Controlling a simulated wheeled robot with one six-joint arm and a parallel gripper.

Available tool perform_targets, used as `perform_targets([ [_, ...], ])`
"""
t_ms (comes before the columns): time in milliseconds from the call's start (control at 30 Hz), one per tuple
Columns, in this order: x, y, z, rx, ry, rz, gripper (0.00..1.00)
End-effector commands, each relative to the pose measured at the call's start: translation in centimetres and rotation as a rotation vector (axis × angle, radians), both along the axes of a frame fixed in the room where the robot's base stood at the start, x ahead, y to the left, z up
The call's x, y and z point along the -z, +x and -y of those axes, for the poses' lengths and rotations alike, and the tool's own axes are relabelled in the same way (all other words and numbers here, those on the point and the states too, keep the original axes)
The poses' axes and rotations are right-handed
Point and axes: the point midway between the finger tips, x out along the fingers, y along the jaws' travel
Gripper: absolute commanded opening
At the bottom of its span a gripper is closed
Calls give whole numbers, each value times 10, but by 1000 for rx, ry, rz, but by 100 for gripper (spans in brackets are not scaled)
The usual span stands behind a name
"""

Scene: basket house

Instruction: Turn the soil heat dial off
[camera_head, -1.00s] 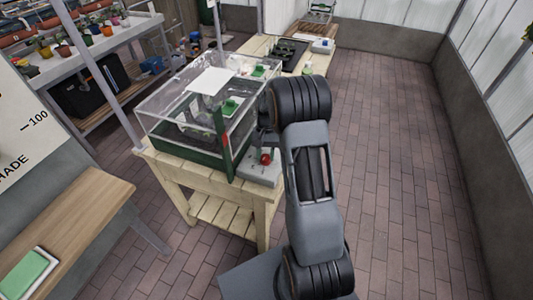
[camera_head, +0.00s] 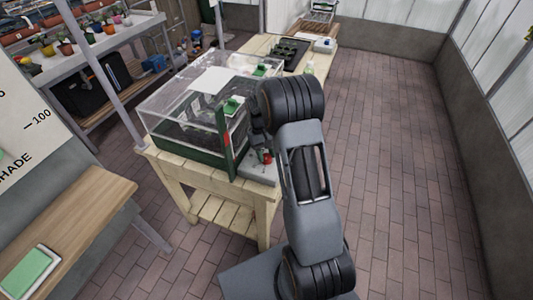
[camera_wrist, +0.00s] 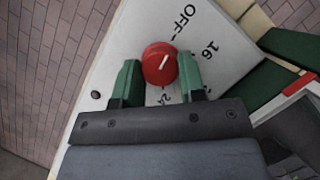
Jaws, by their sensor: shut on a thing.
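The soil heat dial (camera_wrist: 160,63) is a round red knob with a white pointer line, on a pale panel (camera_wrist: 227,65) with black markings. The pointer line slants up and right, roughly toward the OFF mark (camera_wrist: 184,21); the numbers 16 and, partly hidden, 24 sit around the knob. My gripper (camera_wrist: 158,66) is shut on the dial, with one green finger on each side of it. In the head view, the red dial (camera_head: 267,158) shows at the near right corner of the glass-sided propagator (camera_head: 196,148), partly behind my gripper.
The propagator stands on a wooden table (camera_head: 190,175); a dark seed tray (camera_head: 289,51) lies farther back. A wooden bench (camera_head: 75,230) with a green pad (camera_head: 28,271) is at left. The brick floor (camera_head: 410,180) at right is clear.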

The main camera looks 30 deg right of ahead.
Motion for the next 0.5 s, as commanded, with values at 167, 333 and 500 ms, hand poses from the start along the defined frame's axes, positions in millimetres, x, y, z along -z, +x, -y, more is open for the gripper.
perform_targets([
  [167, -1, 1, 0, -5, 0, 4, 14],
  [333, -1, 1, 0, -5, 0, 4, 14],
  [500, -1, 1, 0, -4, 0, 3, 51],
])
